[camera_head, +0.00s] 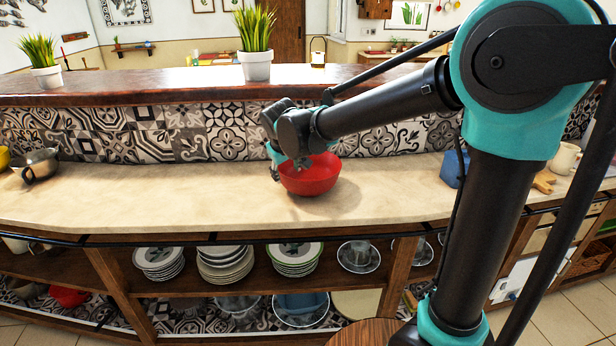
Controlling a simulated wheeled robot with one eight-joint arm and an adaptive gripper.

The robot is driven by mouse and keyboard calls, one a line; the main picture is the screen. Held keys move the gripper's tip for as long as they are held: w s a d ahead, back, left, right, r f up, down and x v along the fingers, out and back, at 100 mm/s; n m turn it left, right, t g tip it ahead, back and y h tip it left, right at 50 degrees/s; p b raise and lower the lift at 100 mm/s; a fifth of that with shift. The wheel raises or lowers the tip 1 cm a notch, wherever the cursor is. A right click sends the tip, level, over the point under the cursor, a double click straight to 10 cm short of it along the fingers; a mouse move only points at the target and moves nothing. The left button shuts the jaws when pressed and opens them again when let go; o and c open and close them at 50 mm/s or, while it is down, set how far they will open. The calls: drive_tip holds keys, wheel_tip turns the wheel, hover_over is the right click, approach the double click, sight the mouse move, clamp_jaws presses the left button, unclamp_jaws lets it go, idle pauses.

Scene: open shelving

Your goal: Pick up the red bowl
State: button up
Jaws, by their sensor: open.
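The red bowl (312,180) stands upright on the beige countertop, near the middle of the view. My gripper (275,170) is at the bowl's left rim, pointing down. One finger shows just outside the bowl's left side; the other is partly hidden by the gripper body and the rim. The gripper is open. I cannot tell whether a finger touches the bowl.
A blue object (453,168) stands to the right, partly behind my arm. A tiled wall and raised ledge (150,84) with potted plants run behind. Plates (225,262) fill the shelf below.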

drive_tip(key=shift+s+x, duration=0.2)
drive_tip(key=shift+x, duration=3.7)
drive_tip(key=shift+f, duration=0.1)
clamp_jaws()
